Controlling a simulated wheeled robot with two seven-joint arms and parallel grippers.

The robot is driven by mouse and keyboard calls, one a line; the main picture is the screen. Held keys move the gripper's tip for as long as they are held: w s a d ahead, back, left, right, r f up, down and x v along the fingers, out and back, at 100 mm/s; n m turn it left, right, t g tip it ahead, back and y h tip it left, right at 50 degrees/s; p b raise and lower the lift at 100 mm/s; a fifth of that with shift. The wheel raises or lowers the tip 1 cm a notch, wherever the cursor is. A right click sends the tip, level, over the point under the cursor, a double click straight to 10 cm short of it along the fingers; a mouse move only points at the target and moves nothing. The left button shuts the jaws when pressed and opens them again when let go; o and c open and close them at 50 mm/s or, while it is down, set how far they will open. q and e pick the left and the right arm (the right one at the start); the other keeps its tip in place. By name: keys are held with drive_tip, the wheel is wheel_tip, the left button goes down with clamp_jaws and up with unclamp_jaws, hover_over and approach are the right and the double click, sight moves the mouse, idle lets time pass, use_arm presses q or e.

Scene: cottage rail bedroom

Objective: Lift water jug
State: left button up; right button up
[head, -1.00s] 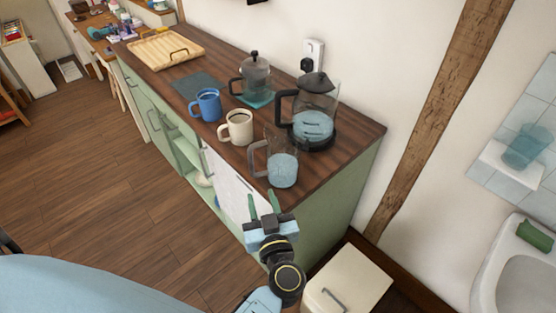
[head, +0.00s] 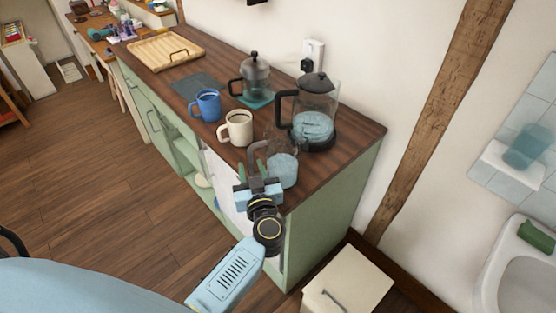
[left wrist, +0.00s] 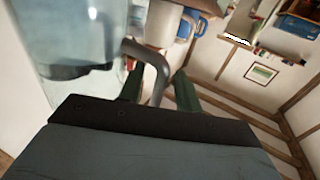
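The water jug (head: 284,170) is a clear glass jug with pale blue water and a grey handle, standing upright at the counter's near right corner in the head view. My left gripper (head: 255,172) is at its handle side. In the left wrist view, the jug's grey handle (left wrist: 158,75) runs between the two dark green fingers of my left gripper (left wrist: 160,92), with small gaps on both sides. The fingers are open around the handle. The gripper partly hides the handle in the head view. My right gripper is not in view.
The kettle (head: 316,122) stands close behind the jug. A cream mug (head: 238,128), a blue mug (head: 207,105) and a French press (head: 256,76) stand on the wooden counter (head: 345,143). A wooden tray (head: 160,50) lies farther back. A cream bin (head: 345,283) stands below right.

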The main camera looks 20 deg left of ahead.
use_arm(q)
drive_tip(key=shift+c, duration=0.3)
clamp_jaws()
idle(0.3)
drive_tip(key=shift+r, duration=0.1)
idle(0.6)
